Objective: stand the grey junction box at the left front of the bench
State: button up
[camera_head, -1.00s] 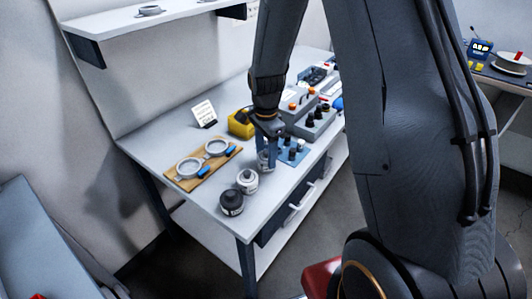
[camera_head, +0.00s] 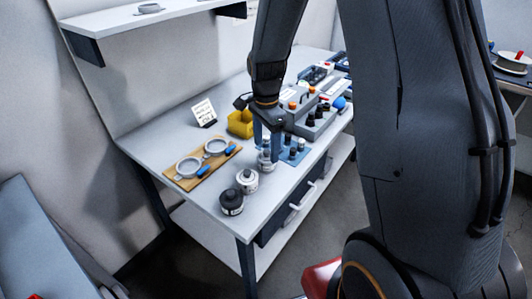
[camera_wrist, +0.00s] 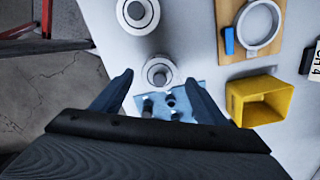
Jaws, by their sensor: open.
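A small grey-white round piece (camera_head: 264,164) stands near the front edge of the bench (camera_head: 205,209). It also shows in the wrist view (camera_wrist: 159,72), from above, between the fingertips of my gripper (camera_wrist: 160,78). My gripper (camera_head: 267,147) points down over it, with its fingers apart and no grip visible. A grey box with orange knobs (camera_head: 297,98) stands farther back on the bench, partly hidden by my arm. I cannot tell for sure which of these is the junction box.
A white jar (camera_head: 247,180) and a black jar (camera_head: 231,201) stand at the bench's left front. A wooden board with rings (camera_head: 178,183) lies behind them. A blue mat with small pegs (camera_head: 292,153) and a yellow bin (camera_head: 240,124) are close to my gripper. The front-left corner is bare.

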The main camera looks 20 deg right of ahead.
notch_tip(320, 180, up, 9)
jog(key=b, duration=0.2)
jog(key=s+f+n, duration=0.2)
jog(key=s+n, duration=0.5)
jog(key=s, duration=0.1)
jog(key=s+f+n, duration=0.2)
jog(key=s+n, duration=0.6)
jog(key=s, duration=0.1)
jog(key=shift+s+a+t, duration=0.15)
jog(key=shift+s+t, duration=0.15)
jog(key=shift+t, duration=0.1)
